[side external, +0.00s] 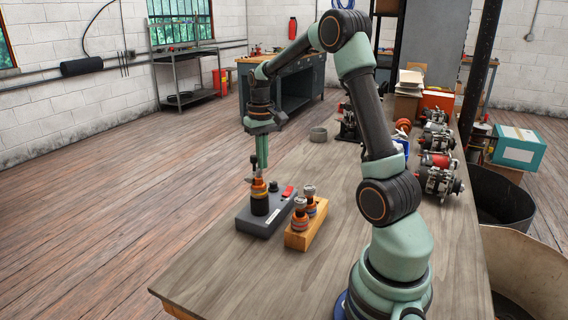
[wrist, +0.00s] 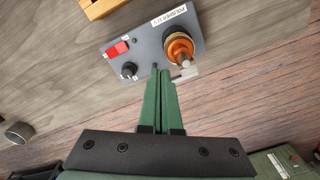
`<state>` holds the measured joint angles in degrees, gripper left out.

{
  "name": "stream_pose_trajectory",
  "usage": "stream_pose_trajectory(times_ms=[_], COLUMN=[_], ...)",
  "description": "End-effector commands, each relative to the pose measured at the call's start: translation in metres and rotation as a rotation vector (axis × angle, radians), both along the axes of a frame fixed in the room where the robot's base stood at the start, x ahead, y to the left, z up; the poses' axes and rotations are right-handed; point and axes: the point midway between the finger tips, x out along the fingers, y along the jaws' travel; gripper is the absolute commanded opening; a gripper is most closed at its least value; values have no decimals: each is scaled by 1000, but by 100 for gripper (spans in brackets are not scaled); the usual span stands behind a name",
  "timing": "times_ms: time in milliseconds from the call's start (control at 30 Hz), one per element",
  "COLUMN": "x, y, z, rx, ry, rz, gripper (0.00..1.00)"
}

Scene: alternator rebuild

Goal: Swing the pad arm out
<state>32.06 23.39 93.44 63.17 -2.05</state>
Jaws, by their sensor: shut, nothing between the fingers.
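The polisher (side external: 258,223) is a dark grey box on the bench, with a red switch (wrist: 117,48), a black knob (wrist: 129,71) and a white label. An orange-and-copper rotor (wrist: 179,47) stands upright on it; it also shows in the side view (side external: 259,190). A small pale grey angled piece, which looks like the pad arm (wrist: 187,74), sits beside the rotor. My gripper (wrist: 161,72) is shut and empty, pointing down over the polisher's edge between the knob and the pale piece. Its right finger is very close to that piece; I cannot tell whether they touch. In the side view the pad arm is not clear.
A wooden block (side external: 306,236) with two more rotors stands right beside the polisher. A grey ring (side external: 318,134) lies farther back on the bench. Alternator parts (side external: 438,175) line the bench's right side. The front of the bench (side external: 230,275) is clear.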

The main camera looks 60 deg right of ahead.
Motion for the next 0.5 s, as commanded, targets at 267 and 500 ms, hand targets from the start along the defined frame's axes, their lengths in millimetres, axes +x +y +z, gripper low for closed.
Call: stream_pose_trajectory(times_ms=[267, 500], x=[1, 8], y=[1, 5], z=[0, 0], rx=[0, 0], ry=[0, 0], rz=[0, 1], gripper=[0, 0])
